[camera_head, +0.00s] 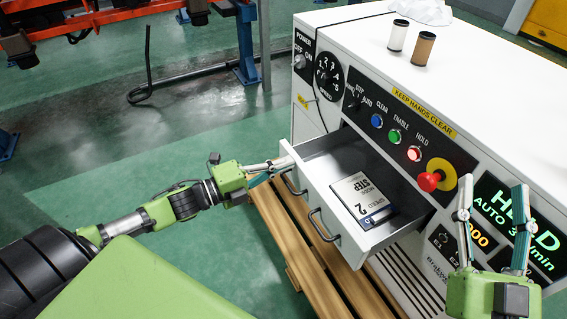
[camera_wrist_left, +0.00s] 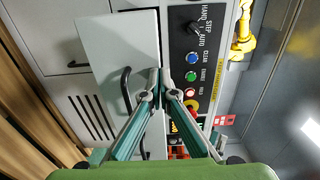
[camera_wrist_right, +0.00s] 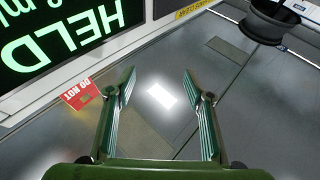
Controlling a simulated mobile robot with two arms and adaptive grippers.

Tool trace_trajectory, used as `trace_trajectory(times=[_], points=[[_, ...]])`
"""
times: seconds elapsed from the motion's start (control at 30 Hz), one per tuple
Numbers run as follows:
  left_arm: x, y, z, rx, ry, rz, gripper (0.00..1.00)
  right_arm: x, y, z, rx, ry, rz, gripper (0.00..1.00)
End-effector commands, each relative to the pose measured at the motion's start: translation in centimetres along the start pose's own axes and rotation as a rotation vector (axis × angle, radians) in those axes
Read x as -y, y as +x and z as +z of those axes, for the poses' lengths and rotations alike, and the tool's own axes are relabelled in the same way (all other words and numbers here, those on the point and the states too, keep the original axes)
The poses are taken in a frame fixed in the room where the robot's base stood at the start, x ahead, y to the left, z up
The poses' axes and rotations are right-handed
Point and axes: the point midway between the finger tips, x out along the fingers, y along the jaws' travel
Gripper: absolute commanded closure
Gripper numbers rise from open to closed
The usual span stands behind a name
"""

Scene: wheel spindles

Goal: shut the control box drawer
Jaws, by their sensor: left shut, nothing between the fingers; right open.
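The control box (camera_head: 480,85) is a white cabinet with a sloped control panel. Its drawer (camera_head: 309,200) stands pulled out, with a grey inside and two dark handles on its white front. A card reading "MODE STEP SPEED 2" (camera_head: 361,198) lies in it. My left gripper (camera_head: 282,163) is shut and empty at the far left end of the drawer front. In the left wrist view its tips (camera_wrist_left: 160,75) overlap the edge of the drawer front (camera_wrist_left: 115,45); I cannot tell whether they touch. My right gripper (camera_head: 493,188) is open and empty in front of the display (camera_head: 515,222).
A red mushroom button (camera_head: 430,181) sticks out of the panel. A wooden pallet (camera_head: 285,235) lies below the drawer. Green floor is free at the left.

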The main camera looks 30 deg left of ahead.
Motion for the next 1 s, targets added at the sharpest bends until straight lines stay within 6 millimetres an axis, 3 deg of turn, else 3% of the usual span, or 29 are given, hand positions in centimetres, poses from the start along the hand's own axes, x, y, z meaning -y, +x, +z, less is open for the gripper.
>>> trace_trajectory(times=[0.17, 0.33, 0.67, 1.0], points=[[0.1, 0.4, 0.0, 0.000, 0.001, -0.002, 1.00, 0.0, 0.0, 0.0, -0.002, 0.000, 0.000, 0.52], [0.1, 2.3, 0.1, 0.000, 0.001, -0.004, 1.00, 0.0, -0.1, -0.6, -0.032, 0.001, -0.001, 0.52], [0.2, 9.2, 0.1, 0.000, 0.000, -0.005, 1.00, 0.3, -0.1, -2.2, -0.108, 0.006, -0.006, 0.52], [0.1, 15.2, 0.0, 0.000, 0.000, -0.002, 1.00, 0.3, -0.1, -1.9, -0.093, 0.005, -0.005, 0.52]])
